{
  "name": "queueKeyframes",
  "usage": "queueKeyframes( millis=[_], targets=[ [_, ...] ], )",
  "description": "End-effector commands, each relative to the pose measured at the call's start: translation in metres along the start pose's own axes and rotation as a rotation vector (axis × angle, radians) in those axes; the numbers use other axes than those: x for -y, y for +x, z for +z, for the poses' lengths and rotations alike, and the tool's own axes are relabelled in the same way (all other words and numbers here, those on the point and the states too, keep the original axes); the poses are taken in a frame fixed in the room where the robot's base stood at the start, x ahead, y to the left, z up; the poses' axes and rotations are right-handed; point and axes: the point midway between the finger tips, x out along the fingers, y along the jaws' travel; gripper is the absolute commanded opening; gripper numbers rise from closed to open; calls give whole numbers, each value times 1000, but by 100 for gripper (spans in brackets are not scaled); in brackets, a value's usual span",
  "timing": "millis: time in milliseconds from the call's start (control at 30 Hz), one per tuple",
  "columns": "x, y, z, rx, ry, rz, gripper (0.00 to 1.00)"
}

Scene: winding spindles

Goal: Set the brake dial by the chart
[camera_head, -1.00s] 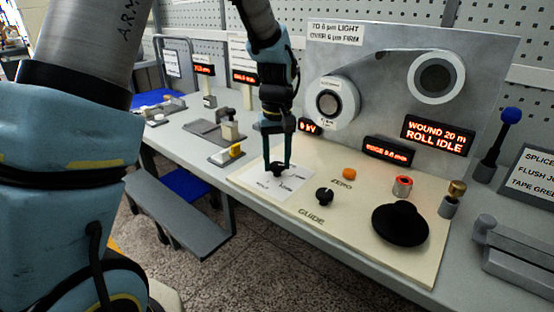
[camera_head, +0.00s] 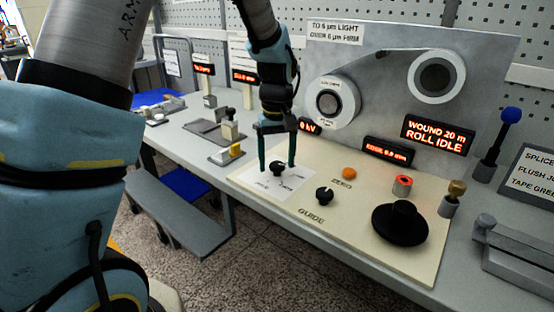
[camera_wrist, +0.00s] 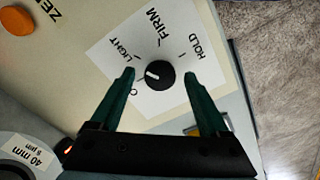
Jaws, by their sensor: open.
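The brake dial is a black knob (camera_wrist: 160,75) on a white card (camera_wrist: 206,90) marked 0, LIGHT, FIRM and HOLD; the knob also shows in the head view (camera_head: 277,169). Its white pointer line faces left in the wrist view, seemingly between 0 and LIGHT. My gripper (camera_head: 277,164) is open, its two green fingers apart on either side of the knob, at or slightly above it. In the wrist view my gripper (camera_wrist: 160,76) holds nothing. The chart (camera_head: 336,33) reads "TO 6 µm LIGHT, OVER 6 µm FIRM".
A guide knob (camera_head: 324,195), an orange button (camera_head: 349,173), a red-topped button (camera_head: 402,186) and a large black knob (camera_head: 400,223) stand on the cream panel. The roll label (camera_wrist: 28,154) reads "40 mm" over a small µm figure I cannot read surely. A display (camera_head: 437,135) reads ROLL IDLE.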

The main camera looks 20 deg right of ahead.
Motion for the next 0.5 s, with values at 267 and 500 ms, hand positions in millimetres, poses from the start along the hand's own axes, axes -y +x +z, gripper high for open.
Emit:
queueKeyframes(
  millis=[267, 500],
  targets=[
    [-1, -15, -1, -3, 0, 2, 79],
    [-1, -62, -1, -4, 0, 3, 79]
  ],
)
